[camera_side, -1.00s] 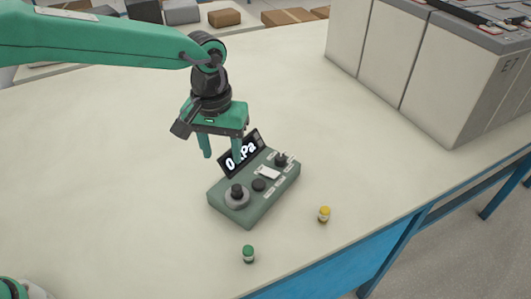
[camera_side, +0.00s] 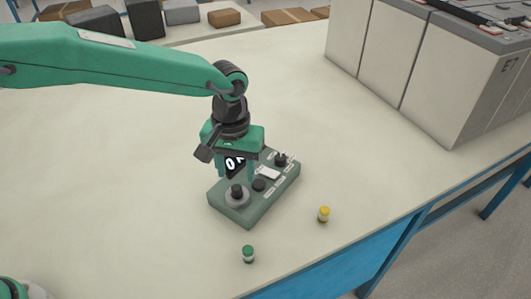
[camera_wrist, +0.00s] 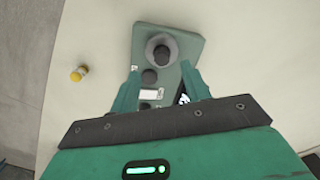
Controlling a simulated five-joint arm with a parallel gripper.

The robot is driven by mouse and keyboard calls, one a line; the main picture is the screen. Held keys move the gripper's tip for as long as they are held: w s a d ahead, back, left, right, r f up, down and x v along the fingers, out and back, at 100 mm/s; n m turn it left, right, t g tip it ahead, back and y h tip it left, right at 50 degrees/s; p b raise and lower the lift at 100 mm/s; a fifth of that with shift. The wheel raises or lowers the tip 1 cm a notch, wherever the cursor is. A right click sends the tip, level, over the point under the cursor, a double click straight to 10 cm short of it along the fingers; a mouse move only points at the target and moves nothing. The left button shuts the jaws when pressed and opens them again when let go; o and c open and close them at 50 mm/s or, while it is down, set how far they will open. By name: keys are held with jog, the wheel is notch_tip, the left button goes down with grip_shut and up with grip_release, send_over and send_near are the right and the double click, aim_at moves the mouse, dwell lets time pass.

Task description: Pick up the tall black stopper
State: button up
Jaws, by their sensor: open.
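A green box-shaped device (camera_side: 248,211) sits on the table. A tall black stopper (camera_side: 237,191) stands upright in a round grey collar at the device's near-left end. It also shows in the wrist view (camera_wrist: 162,52), near the top, just beyond my fingertips. A shorter black knob (camera_side: 259,185) is beside it, and in the wrist view this knob (camera_wrist: 149,76) appears between my fingertips. My gripper (camera_side: 236,172) is open and empty, pointing down over the device behind the stopper. In the wrist view my gripper's fingers (camera_wrist: 160,74) are spread apart.
The device's tilted display (camera_side: 235,165) is partly hidden by my gripper. Another black knob (camera_side: 281,159) is at its far end. Large grey battery blocks (camera_side: 440,75) are at the back right. The left tabletop is clear.

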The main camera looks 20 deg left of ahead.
aim_at(236, 187)
jog(key=shift+a+f, duration=0.15)
jog(key=shift+f, duration=2.5)
grip_shut()
